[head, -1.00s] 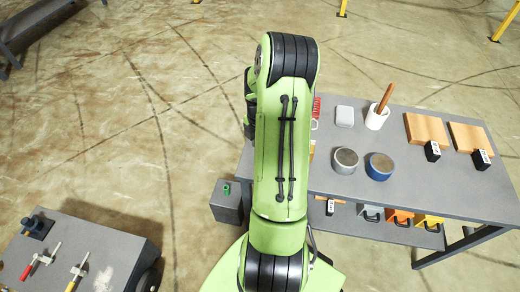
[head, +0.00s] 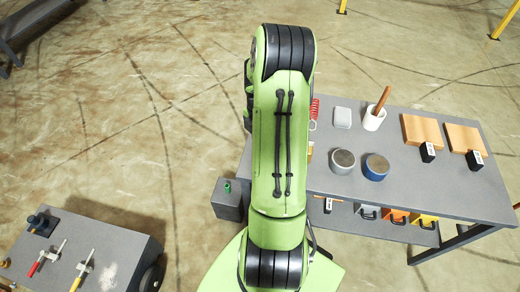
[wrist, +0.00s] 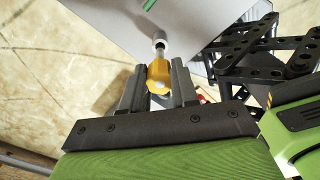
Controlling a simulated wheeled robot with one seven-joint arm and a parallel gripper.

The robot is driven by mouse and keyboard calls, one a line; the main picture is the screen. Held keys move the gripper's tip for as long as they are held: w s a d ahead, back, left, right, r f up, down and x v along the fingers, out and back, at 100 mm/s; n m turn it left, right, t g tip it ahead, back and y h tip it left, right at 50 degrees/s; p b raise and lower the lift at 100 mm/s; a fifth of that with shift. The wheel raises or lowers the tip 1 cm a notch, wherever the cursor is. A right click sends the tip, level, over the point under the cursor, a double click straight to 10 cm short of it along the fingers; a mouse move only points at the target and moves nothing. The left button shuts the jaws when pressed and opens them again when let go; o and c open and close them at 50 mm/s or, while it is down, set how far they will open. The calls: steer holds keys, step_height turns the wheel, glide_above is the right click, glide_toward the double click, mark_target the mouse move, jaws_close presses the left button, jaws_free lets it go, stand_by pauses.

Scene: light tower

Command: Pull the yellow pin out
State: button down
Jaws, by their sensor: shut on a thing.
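In the wrist view my gripper (wrist: 158,92) is shut on the yellow pin (wrist: 159,72), with one dark finger on each side of its yellow head. A pale metal shank runs from the head to a round light collar (wrist: 159,43) on a grey surface (wrist: 118,22). I cannot tell how deep the shank sits in the collar. In the head view my green arm hides the gripper and this pin.
A grey table (head: 330,180) at right holds tins, a cup, and wooden blocks. A grey box (head: 228,210) with a green part stands beside it. A bench (head: 125,245) at lower left bears red-handled and yellow-handled tools. A black perforated frame (wrist: 265,62) is close to my gripper.

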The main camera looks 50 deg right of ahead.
steer(key=shift+r+p, duration=0.85)
steer(key=shift+r, duration=0.35)
